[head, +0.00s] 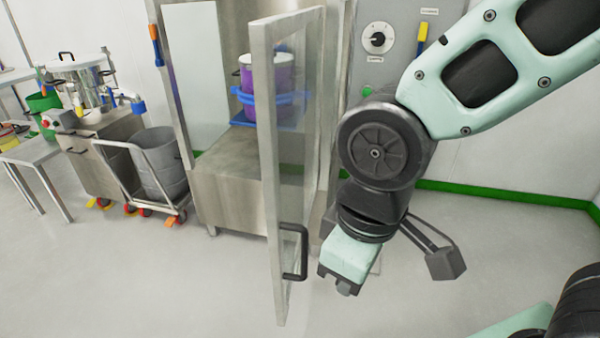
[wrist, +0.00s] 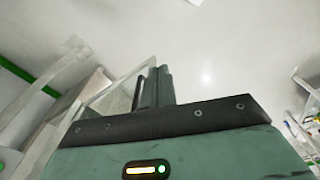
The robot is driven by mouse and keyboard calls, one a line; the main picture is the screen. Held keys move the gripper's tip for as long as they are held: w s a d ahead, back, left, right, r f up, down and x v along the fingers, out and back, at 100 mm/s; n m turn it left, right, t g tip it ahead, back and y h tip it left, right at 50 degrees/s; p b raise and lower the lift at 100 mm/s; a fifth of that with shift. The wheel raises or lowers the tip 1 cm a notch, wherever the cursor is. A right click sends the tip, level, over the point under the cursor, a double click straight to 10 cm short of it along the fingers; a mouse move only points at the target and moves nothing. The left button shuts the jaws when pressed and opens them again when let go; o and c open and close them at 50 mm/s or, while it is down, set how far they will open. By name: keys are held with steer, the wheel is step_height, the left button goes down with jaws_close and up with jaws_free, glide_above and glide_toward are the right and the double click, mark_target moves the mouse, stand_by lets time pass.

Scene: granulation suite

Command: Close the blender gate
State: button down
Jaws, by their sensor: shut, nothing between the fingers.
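The blender gate (head: 265,120), a clear panel in a metal frame, stands swung open toward me in front of the blender cabinet (head: 225,175). Its black D-shaped handle (head: 302,252) is near the lower free edge. My gripper (head: 345,290) is shut and empty, pointing down just right of the handle, seemingly apart from it. In the wrist view my shut fingers (wrist: 158,85) stick up beyond the gripper body, with what looks like the gate's clear panel (wrist: 122,85) to their left. A purple container with a pale lid (head: 265,85) shows through the gate.
A control panel with a dial (head: 377,39) is on the right of the cabinet. A grey bin on a cart (head: 155,165) stands to the left, beside a steel cabinet and a table (head: 35,150). The floor in front and to the right (head: 450,300) is clear.

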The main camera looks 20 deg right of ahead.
steer(key=w+d+r+n+t+y+p, duration=0.15)
steer(key=w+r+n+t+p, duration=0.35)
steer(key=w, duration=0.6)
steer(key=w+r+n+y+p, duration=0.3)
steer(key=w+n, duration=0.3)
steer(key=w, duration=0.5)
steer(key=s+d+f+n+g+y+p, duration=0.1)
steer(key=s+d+n+g+y+p, duration=0.1)
steer(key=s+d+n+g+p, duration=0.6)
steer(key=n+t+b, duration=0.1)
steer(key=n+b, duration=0.1)
steer(key=b, duration=0.2)
glide_toward(278, 228)
steer(key=f, duration=0.1)
steer(key=a+f, duration=0.1)
steer(key=s+f, duration=0.1)
steer(key=f, duration=0.1)
steer(key=shift+a, duration=0.15)
steer(key=shift+w+a, duration=0.35)
steer(key=shift+a, duration=0.25)
